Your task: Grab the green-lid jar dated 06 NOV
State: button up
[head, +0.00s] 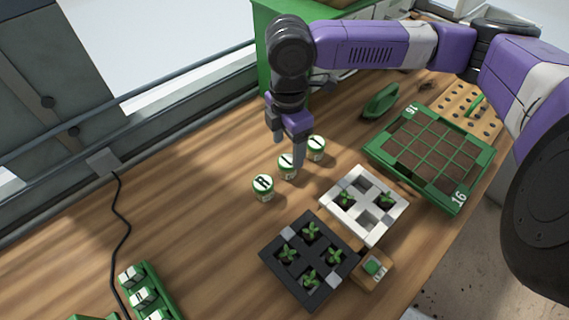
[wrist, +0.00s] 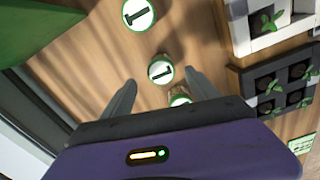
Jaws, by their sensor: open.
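Three small jars with green-rimmed white lids stand in a slanting row on the wooden bench. The near-left jar (head: 263,187) shows partly in the wrist view (wrist: 180,99), cut off by my gripper's body. The middle jar (head: 287,168) lies between the finger directions in the wrist view (wrist: 161,70). The far-right jar (head: 316,147) is at the top of the wrist view (wrist: 138,13). Dark marks show on the lids, but no date is readable on any jar. My gripper (head: 288,152) is open and empty, pointing down at the middle jar; its fingertips also show in the wrist view (wrist: 160,79).
A white seedling tray (head: 337,208) and a black one (head: 274,266) stand right of and in front of the jars. A green-framed soil tray (head: 378,152) is further right. A green rack (head: 170,298) is at front left. The bench left of the jars is clear.

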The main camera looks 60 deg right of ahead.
aim_at(289, 159)
jog(key=shift+s+d+f+p, duration=0.1)
jog(key=shift+f+p, duration=0.25)
jog(key=shift+f, duration=2.3)
jog(key=c, duration=1.5)
jog(key=shift+r, duration=0.1)
